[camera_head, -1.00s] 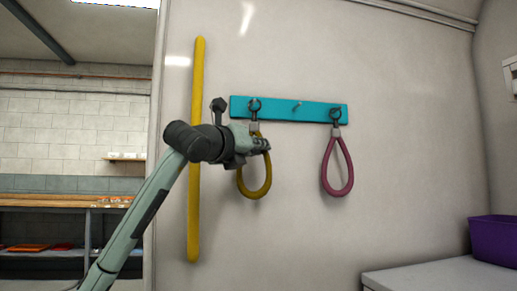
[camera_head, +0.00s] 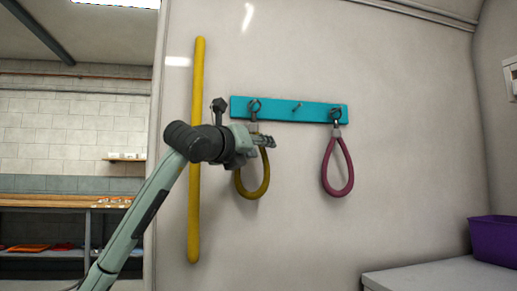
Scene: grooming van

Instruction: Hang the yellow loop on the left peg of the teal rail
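The teal rail (camera_head: 275,111) is fixed to the pale wall. The yellow loop (camera_head: 267,178) hangs below the rail's left end, with its dark ring (camera_head: 254,106) up at the left peg; the ring looks to be on that peg. My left gripper (camera_head: 268,141) reaches in from the left and covers the upper part of the loop, just below the rail. Its fingers point right, across the loop's upper right side. Whether they touch the loop or how far apart they are is unclear. My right gripper is out of view.
A magenta loop (camera_head: 326,172) hangs from the rail's right peg. The middle peg (camera_head: 298,105) is bare. A yellow vertical bar (camera_head: 194,215) is on the wall behind my arm. A purple bin (camera_head: 495,240) stands on a pale counter (camera_head: 430,277) at lower right.

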